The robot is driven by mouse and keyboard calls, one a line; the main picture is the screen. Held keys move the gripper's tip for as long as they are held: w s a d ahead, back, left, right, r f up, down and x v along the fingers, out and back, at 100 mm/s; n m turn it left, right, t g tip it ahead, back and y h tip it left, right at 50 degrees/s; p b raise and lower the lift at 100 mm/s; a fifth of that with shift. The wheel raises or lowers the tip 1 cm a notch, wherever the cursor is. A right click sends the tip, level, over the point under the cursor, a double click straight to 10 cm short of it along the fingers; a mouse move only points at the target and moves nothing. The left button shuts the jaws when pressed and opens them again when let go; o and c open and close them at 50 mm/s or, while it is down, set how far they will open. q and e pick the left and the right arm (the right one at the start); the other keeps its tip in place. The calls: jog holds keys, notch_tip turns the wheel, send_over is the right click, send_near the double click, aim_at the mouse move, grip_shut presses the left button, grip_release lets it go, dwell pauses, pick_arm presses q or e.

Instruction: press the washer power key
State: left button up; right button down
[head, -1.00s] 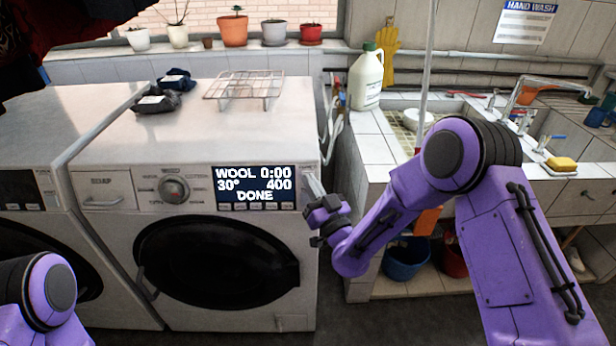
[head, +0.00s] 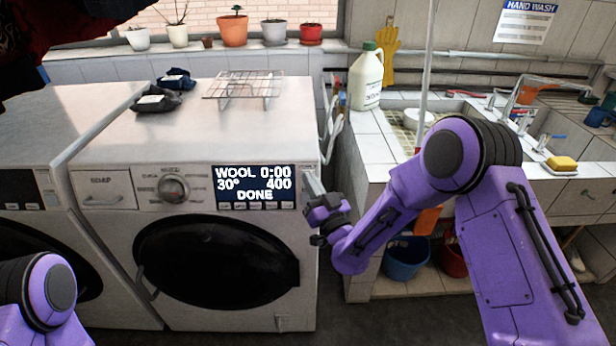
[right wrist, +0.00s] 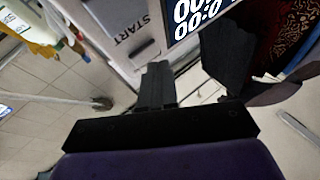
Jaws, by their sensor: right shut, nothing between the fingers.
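The white washer (head: 215,125) stands in the middle of the head view. My right gripper (head: 315,186) is shut and empty by the panel's right edge, right of the display; contact cannot be told. In the right wrist view its dark fingers (right wrist: 157,68) are close to a dark key (right wrist: 145,50) beside a START label (right wrist: 131,31). My left gripper is out of view.
A second washer (head: 25,150) stands at the left. The tiled sink counter (head: 375,155), with a white jug (head: 366,80), is at the right. The floor before the washer is clear.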

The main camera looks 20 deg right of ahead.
jog(key=shift+w+f, duration=0.1)
jog(key=shift+w, duration=0.15)
dwell(0.3)
jog(key=shift+s+a, duration=0.1)
jog(key=shift+s, duration=0.35)
jog(key=s+a+r, duration=0.1)
jog(key=s+r, duration=0.1)
jog(key=s, duration=0.3)
jog(key=shift+s+a+r+b, duration=0.15)
jog(key=shift+s+a+b, duration=0.1)
jog(key=shift+b, duration=0.15)
dwell(1.3)
